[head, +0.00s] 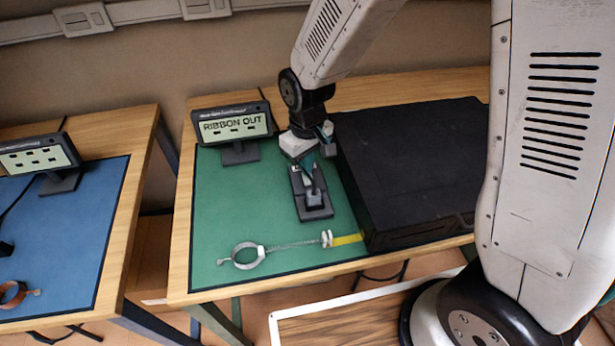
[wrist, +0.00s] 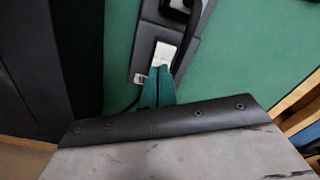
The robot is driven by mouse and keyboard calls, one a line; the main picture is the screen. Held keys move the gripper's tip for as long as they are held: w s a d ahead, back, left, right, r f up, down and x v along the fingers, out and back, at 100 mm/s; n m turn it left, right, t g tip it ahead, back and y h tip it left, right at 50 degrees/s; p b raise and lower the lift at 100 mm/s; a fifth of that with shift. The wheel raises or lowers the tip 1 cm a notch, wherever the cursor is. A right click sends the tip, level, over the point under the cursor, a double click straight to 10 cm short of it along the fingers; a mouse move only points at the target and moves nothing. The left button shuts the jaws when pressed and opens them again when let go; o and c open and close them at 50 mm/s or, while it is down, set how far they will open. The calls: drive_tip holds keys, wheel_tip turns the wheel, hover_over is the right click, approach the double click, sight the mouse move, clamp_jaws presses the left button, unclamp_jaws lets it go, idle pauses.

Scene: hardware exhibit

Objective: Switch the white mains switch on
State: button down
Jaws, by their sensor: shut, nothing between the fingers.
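The white mains switch (wrist: 164,54) shows in the wrist view as a small pale rocker set in a narrow dark unit (wrist: 143,45). In the head view that dark unit (head: 317,213) lies on the green mat, left of a big black box. My gripper (wrist: 154,76) has its teal fingers shut and empty, with the tips at the near end of the switch. I cannot tell whether they touch it. The fingers hide part of the switch, so its position is unclear. In the head view my gripper (head: 307,177) is over the far part of the unit.
The black box (head: 415,165) stands close to the right of my gripper. A display (head: 233,125) reading "RIBBON OUT" is at the back left. A ring-shaped clamp (head: 245,255) with a chain and yellow strap lies in front. The green mat (head: 225,195) is bare left of the unit.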

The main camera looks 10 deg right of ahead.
drive_tip(key=shift+f, duration=0.3)
drive_tip(key=shift+r, duration=3.5)
drive_tip(key=s+d+r+m, duration=0.3)
drive_tip(key=s+d+r, duration=0.5)
drive_tip(key=s, duration=0.3)
drive_tip(key=s+d+r+m+t, duration=0.1)
drive_tip(key=s+d+r+m, duration=0.2)
drive_tip(key=s+d+r, duration=0.5)
drive_tip(key=shift+s+r, duration=0.2)
drive_tip(key=shift+s, duration=1.15)
